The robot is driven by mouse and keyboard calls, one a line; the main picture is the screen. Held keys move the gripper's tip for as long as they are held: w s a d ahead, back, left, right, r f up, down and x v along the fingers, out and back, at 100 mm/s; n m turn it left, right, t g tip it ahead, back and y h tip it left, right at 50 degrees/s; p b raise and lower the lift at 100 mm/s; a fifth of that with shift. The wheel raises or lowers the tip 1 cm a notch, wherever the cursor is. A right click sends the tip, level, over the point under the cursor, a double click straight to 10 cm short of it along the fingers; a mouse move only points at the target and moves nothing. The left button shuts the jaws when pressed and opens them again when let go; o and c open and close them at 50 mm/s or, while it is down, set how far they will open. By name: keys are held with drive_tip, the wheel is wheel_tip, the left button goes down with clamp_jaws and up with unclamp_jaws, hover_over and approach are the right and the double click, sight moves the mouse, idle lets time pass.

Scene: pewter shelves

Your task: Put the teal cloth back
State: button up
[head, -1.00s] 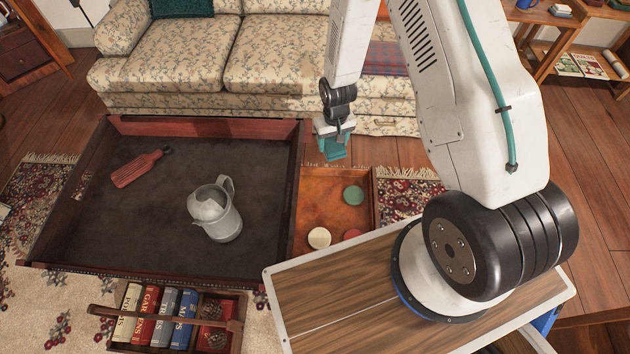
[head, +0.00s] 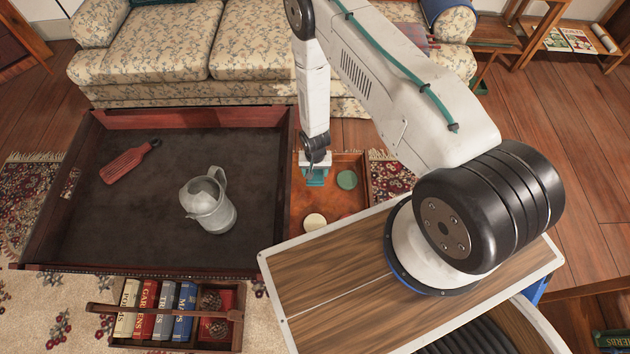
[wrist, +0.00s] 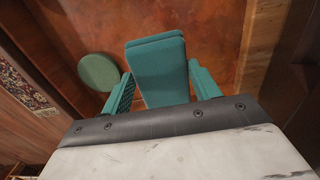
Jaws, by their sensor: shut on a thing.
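My gripper (head: 315,178) is shut on the folded teal cloth (wrist: 158,68). In the wrist view the cloth sits between the two teal fingers. In the head view the gripper and cloth are over the left part of the orange-brown tray (head: 327,200), beside the large dark tray. I cannot tell whether the cloth touches the tray floor. A green disc (head: 347,180) lies in the tray to the right of my gripper, and shows in the wrist view (wrist: 98,71). A cream disc (head: 314,222) lies nearer the front.
The large dark tray (head: 285,190) to the left holds a grey metal pitcher (head: 209,204) and a red paddle-like brush (head: 128,164). A wooden caddy (head: 232,336) with several books stands in front. A flowered sofa (head: 165,50) is behind.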

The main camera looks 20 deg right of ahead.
wheel_tip(320, 180, down, 7)
drive_tip(key=shift+r, duration=0.2)
drive_tip(key=shift+f, duration=0.2)
drive_tip(key=o, duration=0.9)
drive_tip(key=shift+o, duration=0.2)
